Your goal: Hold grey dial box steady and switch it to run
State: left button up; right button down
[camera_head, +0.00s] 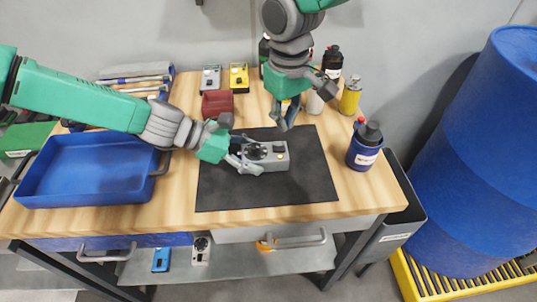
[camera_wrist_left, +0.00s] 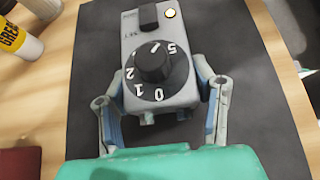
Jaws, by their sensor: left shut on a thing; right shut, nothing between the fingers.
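The grey dial box (camera_head: 277,161) lies on the black mat (camera_head: 222,198). In the left wrist view the box (camera_wrist_left: 180,98) has a black round knob (camera_wrist_left: 154,63) on a numbered dial, a black switch (camera_wrist_left: 149,17) and a small lit lamp (camera_wrist_left: 170,14). The knob's white mark points up and slightly right; the exact setting is unclear. My left gripper (camera_head: 247,157) is shut on the box's near end, one finger on each side, also seen in the left wrist view (camera_wrist_left: 160,88). My right gripper (camera_head: 287,113) is shut and empty, pointing down above the mat's back edge.
A blue tray (camera_head: 85,198) stands at the left. A dark red bin (camera_head: 217,104), a grey box (camera_head: 211,78) and a yellow box (camera_head: 239,77) stand at the back. A blue bottle (camera_head: 364,148) stands right of the mat. The mat's front and right are clear.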

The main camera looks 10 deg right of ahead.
pick_arm(q)
jog(key=shift+s+f, duration=0.1)
jog(key=shift+f, duration=0.05)
jog(key=o, duration=1.6)
